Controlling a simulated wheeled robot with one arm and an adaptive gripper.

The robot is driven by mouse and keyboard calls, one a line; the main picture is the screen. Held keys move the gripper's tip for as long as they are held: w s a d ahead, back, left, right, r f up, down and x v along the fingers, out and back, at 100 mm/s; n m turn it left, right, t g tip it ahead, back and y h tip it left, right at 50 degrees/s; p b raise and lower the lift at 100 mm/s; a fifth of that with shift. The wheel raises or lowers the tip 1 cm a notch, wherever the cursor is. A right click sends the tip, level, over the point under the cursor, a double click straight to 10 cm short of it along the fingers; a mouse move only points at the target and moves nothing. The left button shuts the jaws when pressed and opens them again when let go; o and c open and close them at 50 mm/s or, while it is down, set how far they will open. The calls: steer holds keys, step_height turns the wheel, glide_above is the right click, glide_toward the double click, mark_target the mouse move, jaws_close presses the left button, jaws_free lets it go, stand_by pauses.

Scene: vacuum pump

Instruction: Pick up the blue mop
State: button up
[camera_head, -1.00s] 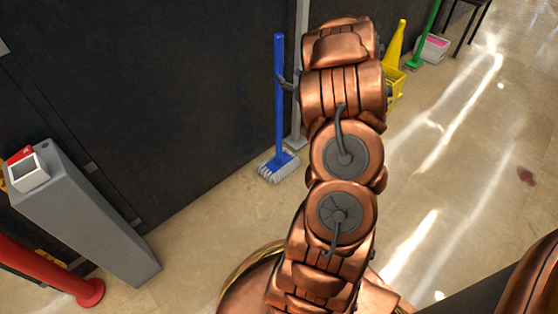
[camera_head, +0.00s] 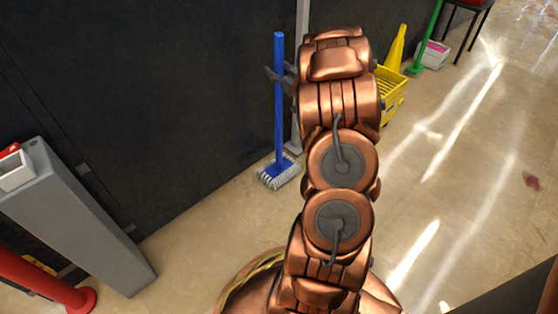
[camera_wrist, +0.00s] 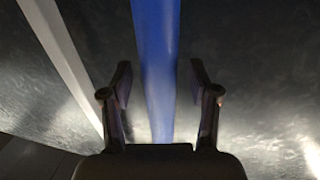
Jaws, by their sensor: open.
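The blue mop (camera_head: 279,110) stands upright against the dark wall, its pale fringed head on the floor. In the wrist view its blue handle (camera_wrist: 157,70) runs down between the two fingers of my gripper (camera_wrist: 161,88). The fingers are open, with a gap on each side of the handle. In the head view my gripper (camera_head: 281,76) is at the upper part of the handle, its fingers partly hidden by my arm.
A grey post (camera_head: 301,40) stands just right of the mop. A yellow bucket (camera_head: 391,97) and a green pole (camera_head: 428,42) are farther right. A grey pedestal (camera_head: 75,215) and a red post (camera_head: 40,275) stand at left. The floor at right is mostly clear.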

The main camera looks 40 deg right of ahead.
jaws_close()
stand_by(0.5)
steer(key=shift+r, duration=0.1)
